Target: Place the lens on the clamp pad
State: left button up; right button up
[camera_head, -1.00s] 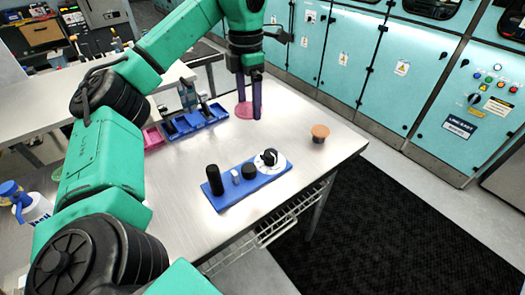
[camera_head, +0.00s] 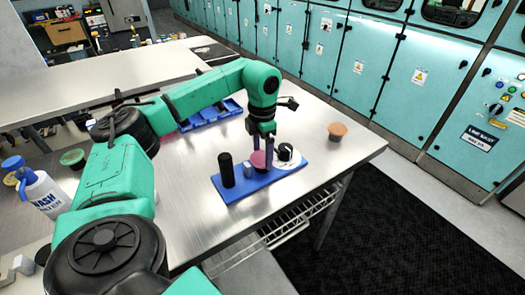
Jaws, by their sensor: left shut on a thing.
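The lens (camera_head: 259,160) is a pink disc low between the fingers of my left gripper (camera_head: 261,152), which is shut on it. Gripper and lens are over the middle of the blue base (camera_head: 234,193). The base carries a tall black cylinder (camera_head: 227,170), a small grey-white peg (camera_head: 247,170) and a white disc with a black knob (camera_head: 285,153). The short black pad beside the knob is hidden behind the lens and fingers, so I cannot tell whether the lens touches it. My right gripper is not in view.
A peach-topped round piece (camera_head: 337,131) stands near the table's right corner. A blue compartment tray (camera_head: 224,115) lies behind my left arm. A white wash bottle (camera_head: 45,195) with a blue cap stands at left. The steel table (camera_head: 183,215) is bare left of the base.

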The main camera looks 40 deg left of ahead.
aim_at(263, 157)
pick_arm(q)
jog(key=shift+f, duration=0.1)
jog(key=o, duration=1.1)
notch_tip(263, 157, up, 6)
jog(key=shift+r+b, duration=0.15)
jog(key=shift+b, duration=0.4)
notch_tip(263, 157, up, 6)
jog(key=shift+r+p, duration=0.1)
jog(key=shift+p, duration=0.95)
